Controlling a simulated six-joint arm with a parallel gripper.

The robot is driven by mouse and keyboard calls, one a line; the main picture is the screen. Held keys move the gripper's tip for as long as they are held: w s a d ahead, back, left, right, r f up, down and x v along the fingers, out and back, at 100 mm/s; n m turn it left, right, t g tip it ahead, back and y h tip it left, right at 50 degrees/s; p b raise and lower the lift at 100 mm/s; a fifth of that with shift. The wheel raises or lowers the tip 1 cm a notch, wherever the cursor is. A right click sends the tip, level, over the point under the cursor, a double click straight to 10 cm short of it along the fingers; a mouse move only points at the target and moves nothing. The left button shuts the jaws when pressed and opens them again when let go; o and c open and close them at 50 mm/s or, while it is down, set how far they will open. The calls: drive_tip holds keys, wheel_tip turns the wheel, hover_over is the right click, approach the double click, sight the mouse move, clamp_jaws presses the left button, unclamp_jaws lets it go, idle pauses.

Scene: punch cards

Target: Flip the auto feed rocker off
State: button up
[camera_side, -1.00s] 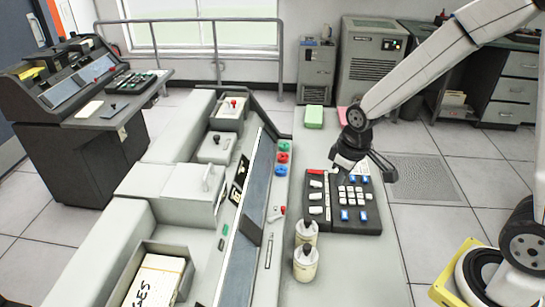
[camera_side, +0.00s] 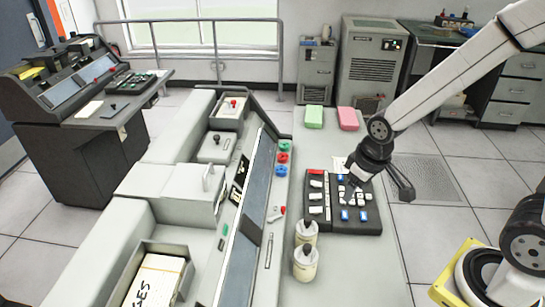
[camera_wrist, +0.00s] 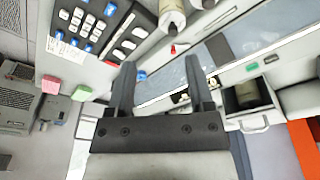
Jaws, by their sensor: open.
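A black control panel (camera_side: 343,225) lies on the grey bench. A column of white rockers (camera_side: 316,197) runs down its left part, with white and blue keys to the right. The white rockers also show in the wrist view (camera_wrist: 127,44). I cannot read which one is the auto feed rocker, nor tell its position. My gripper (camera_side: 381,197) is open and empty, above the panel's right side and to the right of the rockers. It hides some of the keys. In the wrist view my gripper's spread fingers (camera_wrist: 160,66) have nothing between them.
Two white bottles (camera_side: 305,262) stand left of the panel's near end. A small red-tipped lever (camera_side: 277,214), green, red and blue knobs (camera_side: 283,158) and the long sloped console (camera_side: 235,245) lie to the left. Green (camera_side: 314,117) and pink (camera_side: 348,119) blocks lie behind the panel.

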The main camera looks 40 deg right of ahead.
drive_tip(key=w+d+f+n+g+h, duration=0.1)
drive_tip(key=w+f+n+g, duration=0.3)
drive_tip(key=w, duration=0.6)
drive_tip(key=n+g+h, duration=0.1)
drive_tip(key=n+h, duration=0.1)
drive_tip(key=n, duration=0.2)
approach(316, 209)
drive_tip(key=shift+w+d+f, duration=0.1)
drive_tip(key=shift+f, duration=0.1)
drive_tip(key=shift+f, duration=0.1)
drive_tip(key=shift+x, duration=3.8)
clamp_jaws()
